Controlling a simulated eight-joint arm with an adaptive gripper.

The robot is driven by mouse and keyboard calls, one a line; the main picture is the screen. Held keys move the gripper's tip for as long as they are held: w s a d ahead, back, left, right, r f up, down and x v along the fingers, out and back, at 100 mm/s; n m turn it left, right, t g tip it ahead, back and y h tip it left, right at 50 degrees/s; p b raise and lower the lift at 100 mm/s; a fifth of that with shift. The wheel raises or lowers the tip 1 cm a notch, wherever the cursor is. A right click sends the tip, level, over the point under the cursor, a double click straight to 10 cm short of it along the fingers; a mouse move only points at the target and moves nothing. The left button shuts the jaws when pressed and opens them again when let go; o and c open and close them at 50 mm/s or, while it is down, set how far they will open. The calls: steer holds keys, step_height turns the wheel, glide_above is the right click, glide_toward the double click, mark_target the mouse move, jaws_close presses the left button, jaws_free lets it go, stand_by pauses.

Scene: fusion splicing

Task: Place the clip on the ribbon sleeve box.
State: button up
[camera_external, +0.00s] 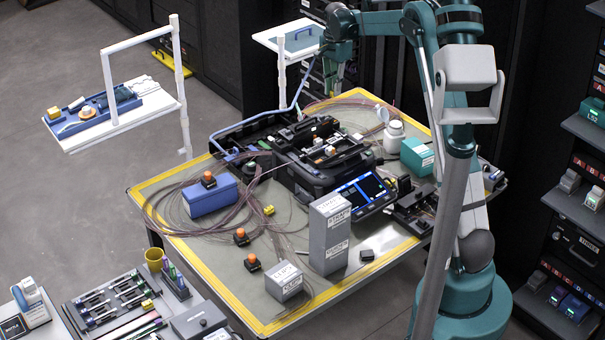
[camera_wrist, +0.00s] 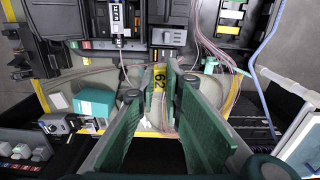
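My gripper (camera_wrist: 158,84) has its two green fingers around a small yellow clip (camera_wrist: 158,77) marked 62. The clip sits between the fingertips, and they look closed on its sides. A tall grey box (camera_external: 330,236) with white labels stands upright near the table's front edge. A smaller grey box (camera_external: 283,281) with a label on top stands left of it. The lettering is too small to tell surely which one is the ribbon sleeve box.
The black splicer (camera_external: 318,158) with its lit screen fills the table's middle. A blue box (camera_external: 210,196), orange-topped pieces and loose fibres lie left of it. A white bottle (camera_external: 393,136) and a teal box (camera_external: 416,156) stand at the right. A white stand (camera_external: 284,42) rises behind.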

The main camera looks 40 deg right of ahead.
steer(key=p, duration=0.1)
glide_above(356, 137)
step_height(356, 137, down, 11)
steer(key=shift+s+f, duration=0.1)
steer(key=shift+f, duration=0.1)
steer(key=shift+f, duration=3)
steer(key=shift+f, duration=1.9)
steer(key=shift+f, duration=0.15)
